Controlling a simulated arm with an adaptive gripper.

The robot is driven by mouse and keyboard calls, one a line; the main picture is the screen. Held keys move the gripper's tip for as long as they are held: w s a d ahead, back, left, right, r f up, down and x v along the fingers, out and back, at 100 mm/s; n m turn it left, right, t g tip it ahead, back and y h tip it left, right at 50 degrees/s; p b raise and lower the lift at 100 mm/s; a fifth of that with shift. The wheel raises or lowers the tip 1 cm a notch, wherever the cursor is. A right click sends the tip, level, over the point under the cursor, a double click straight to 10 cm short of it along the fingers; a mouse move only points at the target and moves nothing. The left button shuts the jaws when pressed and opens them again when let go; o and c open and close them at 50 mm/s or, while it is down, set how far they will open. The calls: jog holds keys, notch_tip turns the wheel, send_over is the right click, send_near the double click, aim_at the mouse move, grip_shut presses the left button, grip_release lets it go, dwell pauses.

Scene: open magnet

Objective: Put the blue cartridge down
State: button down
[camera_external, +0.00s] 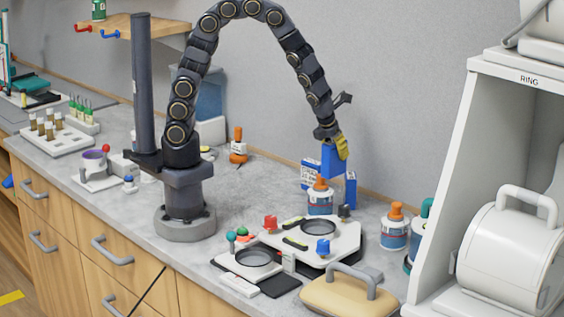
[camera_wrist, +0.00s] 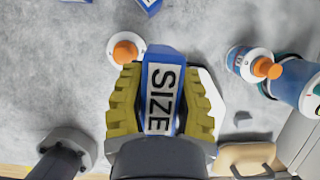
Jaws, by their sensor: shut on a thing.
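The blue cartridge (camera_external: 331,160) is in my gripper, raised above the bench. In the wrist view the blue cartridge (camera_wrist: 161,98) lies between yellow ribbed fingers and shows a white label reading "SIZE". My gripper (camera_external: 342,147) is shut on it, and it also shows in the wrist view (camera_wrist: 160,105). Below it in the external view is a white bottle with an orange cap (camera_external: 319,197), which shows beside the cartridge's tip in the wrist view (camera_wrist: 125,52). The far finger is partly hidden in the external view.
Blue boxes (camera_external: 351,189) stand behind the bottle. A white fixture plate (camera_external: 345,240) with colored knobs lies in front. More bottles (camera_external: 394,230) and a white cabinet (camera_external: 450,190) are at the right.

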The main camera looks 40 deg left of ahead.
jog(key=w+d+f, duration=0.5)
jog(key=w+f, duration=0.1)
jog(key=w, duration=0.1)
jog(key=w+d+f, duration=0.3)
jog(key=w+f, duration=0.1)
jog(key=shift+d, duration=0.35)
jog(key=shift+f, duration=1.6)
jog(key=shift+f, duration=0.1)
jog(key=c, duration=0.9)
grip_release()
jog(key=shift+o, duration=0.3)
